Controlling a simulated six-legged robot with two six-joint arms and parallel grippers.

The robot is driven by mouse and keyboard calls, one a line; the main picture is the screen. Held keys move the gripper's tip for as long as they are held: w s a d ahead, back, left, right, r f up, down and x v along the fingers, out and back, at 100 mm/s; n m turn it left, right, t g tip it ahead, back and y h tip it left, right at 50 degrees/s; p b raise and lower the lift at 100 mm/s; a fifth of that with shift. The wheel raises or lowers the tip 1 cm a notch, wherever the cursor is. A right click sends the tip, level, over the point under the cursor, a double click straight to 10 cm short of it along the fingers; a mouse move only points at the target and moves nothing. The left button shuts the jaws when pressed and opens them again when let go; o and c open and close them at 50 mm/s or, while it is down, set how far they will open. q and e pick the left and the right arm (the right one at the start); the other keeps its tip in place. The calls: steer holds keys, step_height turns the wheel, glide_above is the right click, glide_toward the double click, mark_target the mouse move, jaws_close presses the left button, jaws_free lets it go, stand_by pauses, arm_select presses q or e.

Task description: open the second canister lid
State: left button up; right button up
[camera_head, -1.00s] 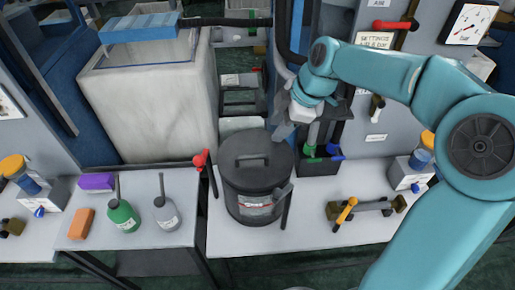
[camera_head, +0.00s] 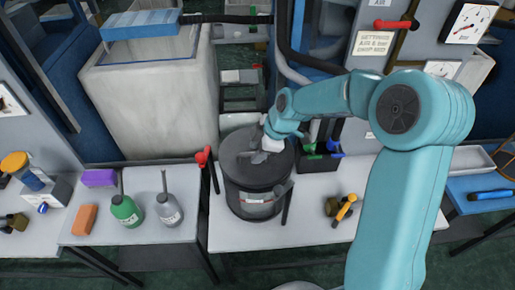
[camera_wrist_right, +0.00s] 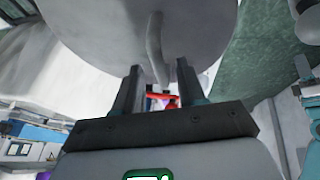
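A dark grey canister (camera_head: 251,203) with a round lid (camera_head: 240,148) stands upright on the light table. The lid is on the canister. My right gripper (camera_head: 260,154) is above the lid, and its wrist hides part of the lid handle. In the right wrist view, the lid (camera_wrist_right: 205,22) fills the top and its curved handle (camera_wrist_right: 154,45) hangs between the two fingertips of my right gripper (camera_wrist_right: 158,72). The fingers are apart, with visible gaps beside the handle. My left gripper is not in view.
A green bottle (camera_head: 125,212), a grey bottle (camera_head: 168,210), an orange block (camera_head: 84,219) and a purple block (camera_head: 99,178) stand on the table to the left. A red-handled lever (camera_head: 203,157) rises beside the canister. A yellow-handled tool (camera_head: 346,207) lies to the right.

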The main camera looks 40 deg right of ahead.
jaws_close()
steer(key=shift+w+r, duration=0.1)
steer(key=shift+r, duration=0.05)
